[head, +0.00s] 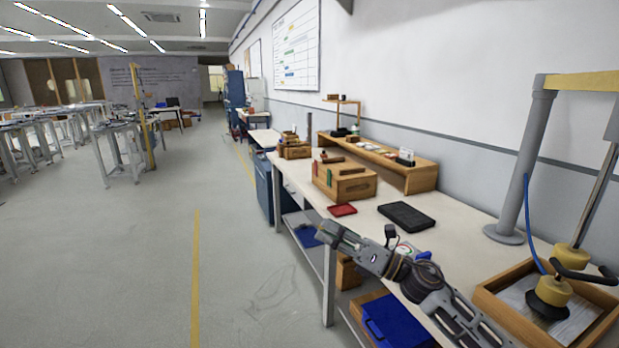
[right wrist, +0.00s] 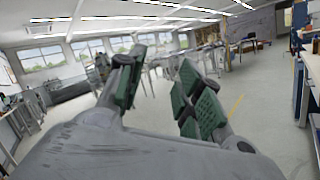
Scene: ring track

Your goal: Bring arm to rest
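My right arm comes in from the lower right in the head view and reaches over the front edge of the workbench (head: 375,222). Its gripper (head: 328,233) is at the bench's front edge, pointing left toward the aisle. In the right wrist view the two fingers with green pads stand apart, and the gripper (right wrist: 158,85) is open with nothing between them. Only the room shows beyond the fingers. My left gripper is in neither view.
Near the right arm on the bench are a black tray (head: 406,215), a red tray (head: 342,210) and a wooden box (head: 344,182). A wooden tray (head: 490,298) with a yellow-and-black tool is at the right. The aisle floor (head: 150,250) at left is clear.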

